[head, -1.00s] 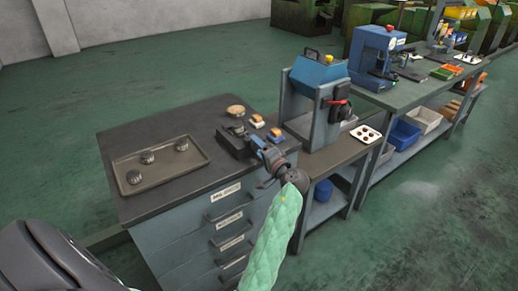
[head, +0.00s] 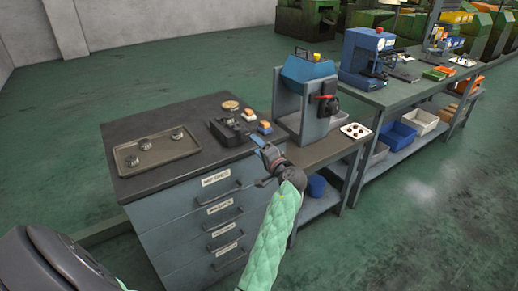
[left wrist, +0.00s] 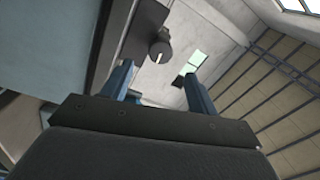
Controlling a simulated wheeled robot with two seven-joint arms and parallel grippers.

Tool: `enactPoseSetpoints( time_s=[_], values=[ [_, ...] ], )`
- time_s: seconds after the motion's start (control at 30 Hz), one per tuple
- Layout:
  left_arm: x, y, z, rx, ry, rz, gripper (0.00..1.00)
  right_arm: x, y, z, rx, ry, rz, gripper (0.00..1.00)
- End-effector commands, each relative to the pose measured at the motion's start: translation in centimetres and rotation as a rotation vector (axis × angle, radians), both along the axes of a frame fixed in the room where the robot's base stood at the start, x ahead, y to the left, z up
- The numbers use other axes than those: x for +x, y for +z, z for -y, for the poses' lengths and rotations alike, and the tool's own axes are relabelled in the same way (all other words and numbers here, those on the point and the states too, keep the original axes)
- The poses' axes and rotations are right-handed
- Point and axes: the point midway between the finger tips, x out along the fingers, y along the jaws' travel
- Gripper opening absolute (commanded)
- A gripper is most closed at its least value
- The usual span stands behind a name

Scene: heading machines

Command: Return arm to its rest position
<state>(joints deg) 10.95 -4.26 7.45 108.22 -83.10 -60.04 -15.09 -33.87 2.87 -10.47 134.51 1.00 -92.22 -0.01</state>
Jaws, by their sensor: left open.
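My left arm in its green quilted sleeve comes up from the bottom of the head view. Its gripper (head: 262,148) is beside the front right edge of the grey drawer cabinet (head: 160,118), apart from the things on top. In the left wrist view the two blue fingers of this gripper (left wrist: 158,82) stand wide apart with nothing between them. My right gripper is not in view.
On the cabinet are a tray (head: 184,147) with several dark round parts, a black fixture (head: 226,134) with a round piece on top, and small orange-topped blocks (head: 265,127). A blue-topped machine (head: 308,72) stands right. Green floor is open at right.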

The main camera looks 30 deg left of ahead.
Motion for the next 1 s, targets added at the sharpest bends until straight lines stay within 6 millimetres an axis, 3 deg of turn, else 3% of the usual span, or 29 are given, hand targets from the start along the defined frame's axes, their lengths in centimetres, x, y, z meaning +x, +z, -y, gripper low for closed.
enactPoseSetpoints(
  time_s=[0.57,0.83,1.0],
  values=[
    [-0.3,-0.2,-0.1,-0.024,0.016,0.027,0.59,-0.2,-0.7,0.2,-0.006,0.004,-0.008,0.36],
    [-0.9,-3.3,0.2,-0.308,0.026,0.123,0.59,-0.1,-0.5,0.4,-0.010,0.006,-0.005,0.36],
    [-0.8,-4.3,3.1,-0.577,-0.028,0.198,0.59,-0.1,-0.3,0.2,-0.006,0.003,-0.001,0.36]
  ],
)
